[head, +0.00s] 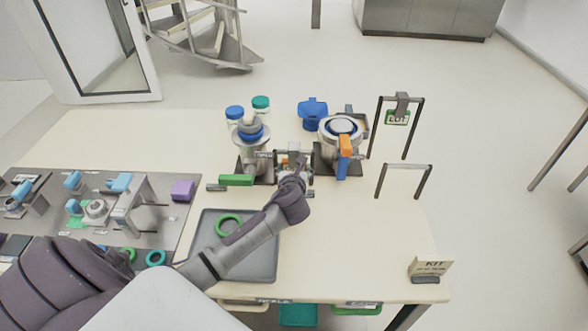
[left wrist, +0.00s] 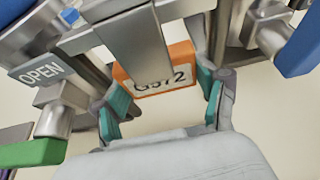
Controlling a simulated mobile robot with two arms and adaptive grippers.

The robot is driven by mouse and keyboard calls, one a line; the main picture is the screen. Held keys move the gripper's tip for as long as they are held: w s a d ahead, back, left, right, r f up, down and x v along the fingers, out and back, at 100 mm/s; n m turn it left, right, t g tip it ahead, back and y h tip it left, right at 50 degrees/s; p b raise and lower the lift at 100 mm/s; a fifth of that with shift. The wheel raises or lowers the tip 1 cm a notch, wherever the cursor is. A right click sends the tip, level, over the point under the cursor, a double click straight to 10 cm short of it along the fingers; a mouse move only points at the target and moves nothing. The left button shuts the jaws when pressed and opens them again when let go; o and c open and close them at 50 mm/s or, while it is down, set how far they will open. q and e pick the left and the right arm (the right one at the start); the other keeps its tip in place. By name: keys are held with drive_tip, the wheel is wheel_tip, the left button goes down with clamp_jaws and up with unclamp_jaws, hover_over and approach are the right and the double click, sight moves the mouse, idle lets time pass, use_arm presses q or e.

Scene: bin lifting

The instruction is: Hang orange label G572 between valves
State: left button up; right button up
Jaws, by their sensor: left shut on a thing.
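In the left wrist view the orange label G572 (left wrist: 157,78) sits between the two teal finger pads of my left gripper (left wrist: 165,102), which is shut on it. A grey metal bracket (left wrist: 138,38) crosses in front of the label's upper part; I cannot tell if the label hangs on it. In the head view my left gripper (head: 293,174) is between the two valves and mostly hides the label. The left valve (head: 250,140) has a green handle (head: 236,180). The right valve (head: 341,127) has a blue and orange handle (head: 343,160). My right gripper is not in view.
A grey tray (head: 262,268) with a green ring (head: 228,225) lies under my left arm. Two frames stand at the right, one holding a green LOT tag (head: 397,117). A KIT card (head: 431,266) stands at the front right. The table's right middle is clear.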

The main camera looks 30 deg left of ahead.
use_arm(q)
drive_tip(key=o, duration=1.1)
drive_tip(key=shift+c, duration=0.2)
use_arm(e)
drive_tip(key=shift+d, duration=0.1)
use_arm(q)
drive_tip(key=v, duration=1.2)
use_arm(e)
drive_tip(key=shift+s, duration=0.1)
